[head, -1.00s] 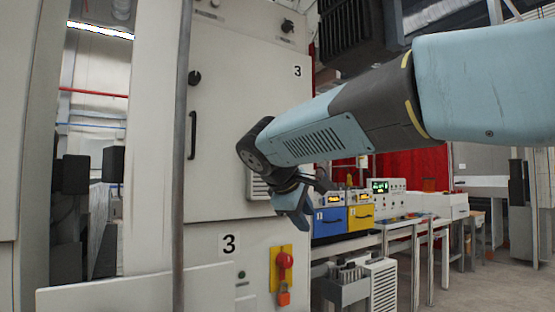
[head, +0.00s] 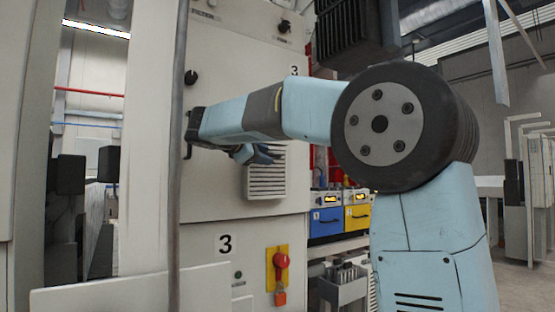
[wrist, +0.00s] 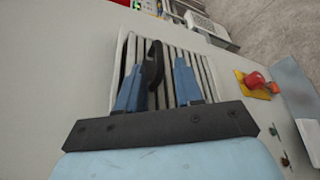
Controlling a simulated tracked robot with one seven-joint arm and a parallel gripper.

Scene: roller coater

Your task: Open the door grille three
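The door grille three (head: 267,183) is a pale slatted panel on the front of the white cabinet marked 3. It looks closed and sits partly behind my arm in the head view. In the wrist view the grille (wrist: 203,75) fills the space beyond my fingers. A black curved handle (wrist: 154,58) shows in front of its slats. My gripper (wrist: 158,68) has its two blue fingers apart, one on each side of the handle, with gaps visible. I cannot tell how deep the handle lies between them. In the head view my gripper (head: 265,155) is near the grille's top.
A red knob on a yellow plate (head: 280,261) sits below the grille, and it also shows in the wrist view (wrist: 255,81). Blue and yellow boxes (head: 341,219) stand on a bench to the right. A grey post (head: 177,150) rises at the left.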

